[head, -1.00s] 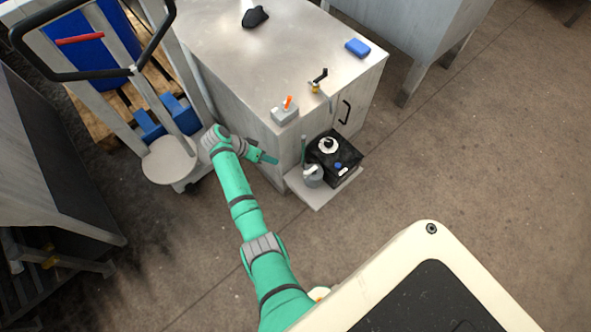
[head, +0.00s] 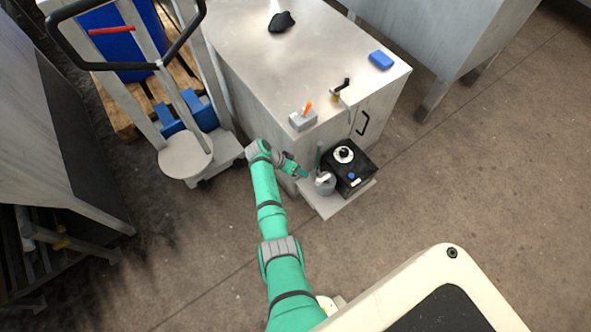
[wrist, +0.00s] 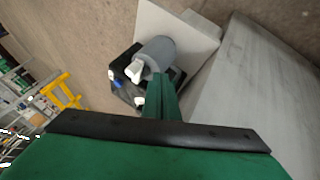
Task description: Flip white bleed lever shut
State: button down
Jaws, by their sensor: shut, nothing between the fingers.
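A grey cylinder (head: 325,185) stands on a pale low plate beside a black box at the cabinet's foot. The white lever (wrist: 136,69) is on the cylinder and sticks out to its left in the wrist view; it is tiny in the head view (head: 322,177). My gripper (head: 304,174) is just left of the cylinder in the head view. In the wrist view its green fingers (wrist: 161,88) are together and empty, pointing at the cylinder and overlapping its lower edge. I cannot tell whether they touch it.
The black box (head: 349,169) has a white round cap and a blue knob. The pale plate (head: 330,205) sticks out from the cabinet (head: 245,85). An orange-levered grey block (head: 302,120) stands on the cabinet top. A trolley (head: 185,155) is at left.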

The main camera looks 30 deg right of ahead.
jog(key=shift+s+d, duration=0.4)
jog(key=shift+s, duration=0.4)
jog(key=shift+s+d, duration=0.35)
jog(key=shift+s, duration=0.4)
jog(key=shift+a, duration=0.1)
jog(key=shift+w+a+n, duration=0.1)
jog(key=shift+a+n, duration=0.05)
jog(key=shift+n, duration=0.25)
